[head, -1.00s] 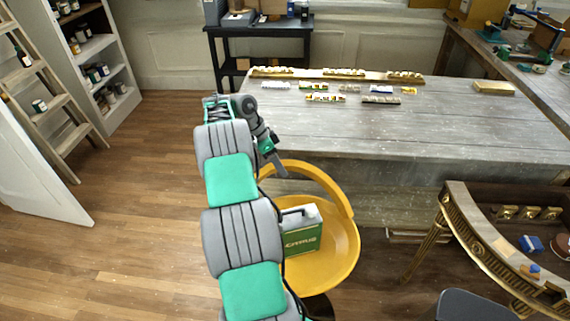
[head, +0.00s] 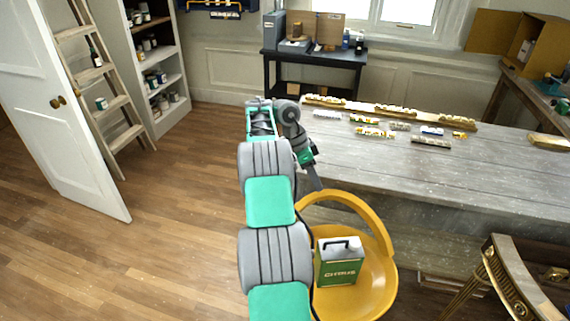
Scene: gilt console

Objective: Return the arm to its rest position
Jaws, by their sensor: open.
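My arm (head: 270,202) reaches up through the middle of the head view, with grey and green links, and folds over at its far end. My gripper (head: 314,178) hangs down from the fold, above the back rim of the yellow chair (head: 377,290) and left of the long table's near edge. It is small in this view and seen from the side, with its jaws apart; I see nothing held in it.
A green and white can (head: 339,265) stands on the chair's seat. The grey wooden table (head: 480,175) carries gilt mouldings (head: 395,111) and several small tubes. A gilt console (head: 497,272) stands at lower right. An open door (head: 75,110), ladder (head: 107,100) and shelf are left; floor between is clear.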

